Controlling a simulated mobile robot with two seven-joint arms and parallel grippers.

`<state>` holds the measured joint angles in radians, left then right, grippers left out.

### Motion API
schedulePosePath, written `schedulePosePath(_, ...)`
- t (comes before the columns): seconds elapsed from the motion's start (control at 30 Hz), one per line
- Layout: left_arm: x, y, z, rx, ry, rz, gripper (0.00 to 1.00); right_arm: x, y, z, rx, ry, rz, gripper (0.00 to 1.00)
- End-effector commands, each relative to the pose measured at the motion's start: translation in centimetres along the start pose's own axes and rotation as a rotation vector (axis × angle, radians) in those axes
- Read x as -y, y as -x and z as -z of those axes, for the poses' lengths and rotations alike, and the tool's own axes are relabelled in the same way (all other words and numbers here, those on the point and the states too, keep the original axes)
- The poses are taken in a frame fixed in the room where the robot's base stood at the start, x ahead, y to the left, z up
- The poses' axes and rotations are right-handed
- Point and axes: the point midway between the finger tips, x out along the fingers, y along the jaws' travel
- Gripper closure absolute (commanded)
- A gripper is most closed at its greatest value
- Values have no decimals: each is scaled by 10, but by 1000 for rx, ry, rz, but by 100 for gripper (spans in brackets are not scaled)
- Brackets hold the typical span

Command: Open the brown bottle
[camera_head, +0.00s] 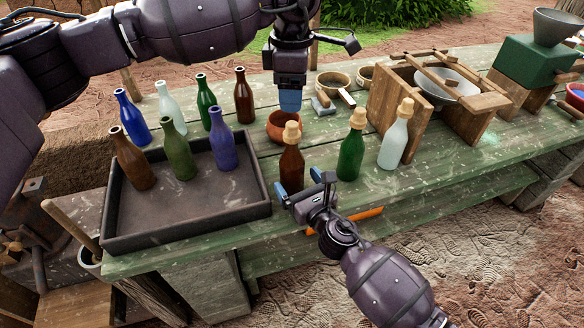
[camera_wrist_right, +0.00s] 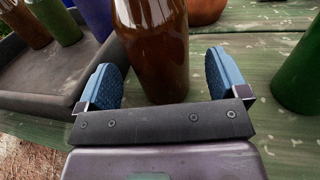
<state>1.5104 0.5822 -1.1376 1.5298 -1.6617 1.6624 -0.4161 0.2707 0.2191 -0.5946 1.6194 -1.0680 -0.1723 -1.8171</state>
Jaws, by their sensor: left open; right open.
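A brown bottle (camera_head: 291,168) with a pale stopper (camera_head: 292,133) stands upright on the green table (camera_head: 345,205). My right gripper (camera_head: 298,184) is open low at its near side. In the right wrist view, the bottle (camera_wrist_right: 155,45) stands between the spread blue fingers (camera_wrist_right: 165,78), with a gap visible on both sides. My left gripper (camera_head: 290,102) is open, pointing down above and behind the stopper, over a clay bowl (camera_head: 280,128). Its fingertips overlap in the picture. Two uncorked brown bottles also show, one in the tray (camera_head: 135,162) and one behind it (camera_head: 243,97).
A dark tray (camera_head: 190,235) at the left holds several uncorked bottles, with more behind it. A stoppered green bottle (camera_head: 351,150) and a stoppered clear bottle (camera_head: 393,140) stand to the right. A wooden stand (camera_head: 440,105) is farther right. An orange-handled tool (camera_head: 358,215) lies near the front edge.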

Motion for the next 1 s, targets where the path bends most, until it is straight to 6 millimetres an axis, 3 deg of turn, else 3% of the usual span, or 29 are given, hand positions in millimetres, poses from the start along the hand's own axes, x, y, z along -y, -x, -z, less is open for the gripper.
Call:
schedulePosePath(0.23,0,0,0,1,0,0,43,0,-28,0,0,0,0,8)
schedulePosePath(0.67,0,0,0,1,0,0,43,0,-35,0,-1,-1,0,8)
schedulePosePath(1.0,0,0,0,1,0,0,43,0,-34,0,-1,-1,0,58)
